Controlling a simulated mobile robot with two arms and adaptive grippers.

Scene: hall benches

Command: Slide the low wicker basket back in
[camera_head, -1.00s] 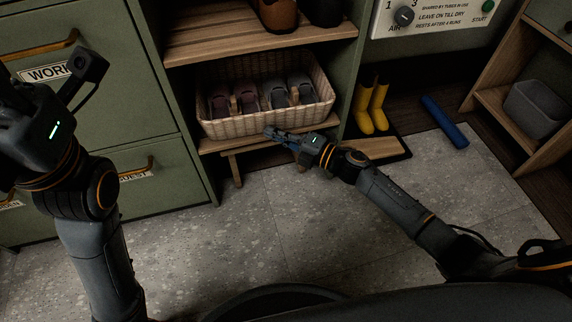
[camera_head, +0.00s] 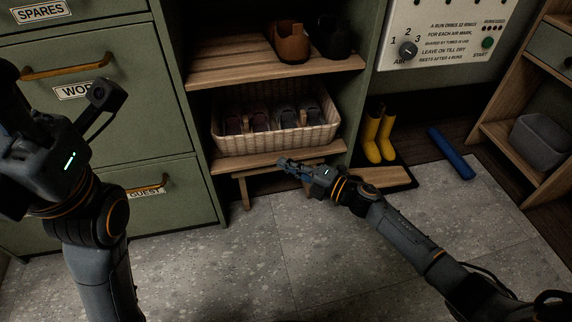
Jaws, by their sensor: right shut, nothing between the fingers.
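The low wicker basket (camera_head: 278,143) is pale and woven and stands on the lower wooden shelf of the green unit. Several dark shoes (camera_head: 257,119) are in it. Its back part is shaded under the shelf above, and a strip of lower shelf (camera_head: 240,163) shows in front of it. My right gripper (camera_head: 283,163) is shut and empty, just in front of and below the basket's front wall, pointing left. I cannot tell if it touches the shelf edge. My left gripper's body (camera_head: 40,155) shows at the left edge; its fingers cannot be made out.
The upper shelf (camera_head: 230,66) holds brown shoes (camera_head: 288,42) and black shoes (camera_head: 333,38). Green labelled drawers (camera_head: 120,115) stand left. Yellow boots (camera_head: 378,135), a blue roll (camera_head: 451,153) and a grey bin (camera_head: 541,142) are to the right. The tiled floor (camera_head: 270,240) in front is clear.

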